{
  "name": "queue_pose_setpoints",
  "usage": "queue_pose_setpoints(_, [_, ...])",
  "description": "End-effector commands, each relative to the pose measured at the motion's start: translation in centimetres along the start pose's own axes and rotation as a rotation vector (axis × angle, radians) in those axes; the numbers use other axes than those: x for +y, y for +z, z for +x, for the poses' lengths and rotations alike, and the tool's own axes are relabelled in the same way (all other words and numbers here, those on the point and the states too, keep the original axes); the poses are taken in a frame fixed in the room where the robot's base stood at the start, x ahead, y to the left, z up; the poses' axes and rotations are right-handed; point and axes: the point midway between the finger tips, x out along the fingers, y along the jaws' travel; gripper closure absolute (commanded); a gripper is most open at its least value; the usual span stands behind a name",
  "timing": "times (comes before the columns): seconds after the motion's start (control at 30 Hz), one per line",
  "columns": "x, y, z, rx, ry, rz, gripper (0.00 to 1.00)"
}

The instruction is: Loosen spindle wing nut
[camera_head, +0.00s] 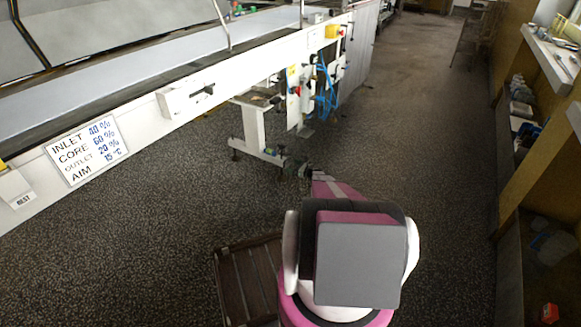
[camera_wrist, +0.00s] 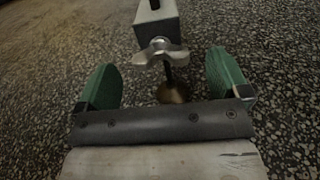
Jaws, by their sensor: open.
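In the wrist view, a silver wing nut (camera_wrist: 160,52) sits on a dark threaded spindle, its two wings spread left and right. Below it in the picture is a round brownish foot (camera_wrist: 173,93), and beyond it is a grey metal block (camera_wrist: 158,22). My gripper (camera_wrist: 162,80) is open, with one green finger on each side of the spindle. Neither finger touches the wing nut. In the head view, my gripper (camera_head: 306,171) is low, beside the foot end of a white machine stand (camera_head: 254,130). The wing nut is too small to make out there.
A long white machine (camera_head: 190,95) with a sign (camera_head: 87,150) runs along the left. A brown slatted thing (camera_head: 248,278) lies beside my base. Shelving (camera_head: 530,130) lines the right, with open speckled floor between.

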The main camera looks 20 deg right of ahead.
Motion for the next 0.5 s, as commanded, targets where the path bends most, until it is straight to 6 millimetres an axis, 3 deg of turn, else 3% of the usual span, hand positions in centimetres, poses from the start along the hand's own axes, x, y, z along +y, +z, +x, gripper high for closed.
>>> queue_pose_setpoints(0.2, [0.0,-0.1,2.2,0.001,-0.001,0.000,0.06])
queue_pose_setpoints(0.47, [0.0,0.0,2.3,0.001,-0.001,-0.001,0.06])
queue_pose_setpoints(0.5, [0.0,0.0,2.3,0.001,-0.001,-0.001,0.19])
